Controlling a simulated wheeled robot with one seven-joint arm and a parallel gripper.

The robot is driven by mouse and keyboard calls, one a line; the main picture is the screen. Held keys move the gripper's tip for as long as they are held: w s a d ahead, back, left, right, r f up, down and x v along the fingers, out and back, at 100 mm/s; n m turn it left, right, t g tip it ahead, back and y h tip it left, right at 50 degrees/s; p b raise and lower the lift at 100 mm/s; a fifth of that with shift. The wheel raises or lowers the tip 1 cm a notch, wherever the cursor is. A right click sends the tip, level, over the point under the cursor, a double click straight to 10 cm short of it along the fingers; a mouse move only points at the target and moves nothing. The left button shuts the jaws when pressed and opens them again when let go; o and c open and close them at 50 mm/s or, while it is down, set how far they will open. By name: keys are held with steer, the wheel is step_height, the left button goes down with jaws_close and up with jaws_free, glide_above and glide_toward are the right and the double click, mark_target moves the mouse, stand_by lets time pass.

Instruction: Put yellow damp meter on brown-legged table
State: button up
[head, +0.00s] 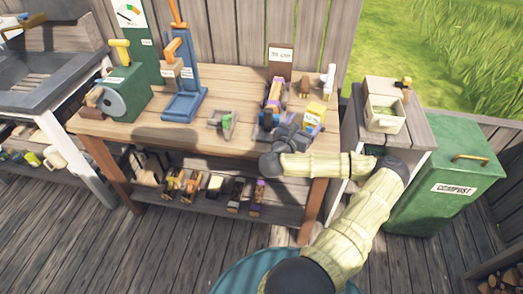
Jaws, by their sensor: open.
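A yellow block-like device with a pale face (315,114), which looks like the damp meter, is at the right end of the wooden table (190,135) with brown legs. My gripper (290,132) is dark grey and open, low over that end of the table, just left of and nearer than the yellow device. The fingertips are small and partly merge with dark things behind them. I cannot tell whether they touch the device, or whether its base rests fully on the tabletop.
A blue press (184,95), a green grinder (122,97) and a small green-grey tool (223,122) stand on the table. A purple-and-orange item (273,93) is behind my gripper. A side cabinet with a cream box (384,114) and a green compost bin (440,190) stand right.

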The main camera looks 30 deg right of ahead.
steer(key=w+a+f+n+t+y, duration=0.1)
steer(key=w+a+n+t+y, duration=0.45)
steer(key=a+n, duration=0.75)
steer(key=w+a+f+n+t+y, duration=0.25)
steer(key=w+a+n+y, duration=0.45)
steer(key=a+n+y, duration=0.45)
steer(key=s+a+f+n+g+y, duration=0.2)
steer(key=s+a+n+g, duration=0.3)
steer(key=a+n, duration=0.6)
steer(key=s+r+n+g+h, duration=0.1)
steer(key=s+r+n+g, duration=0.3)
steer(key=s, duration=0.5)
steer(key=s+r+n+g+h, duration=0.1)
steer(key=s+r+n+g, duration=0.3)
steer(key=s+n, duration=0.5)
step_height(320, 180, up, 2)
steer(key=shift+s+d+r+h, duration=0.1)
steer(key=shift+s+d+h, duration=0.15)
steer(key=shift+s, duration=0.3)
steer(key=shift+n, duration=0.25)
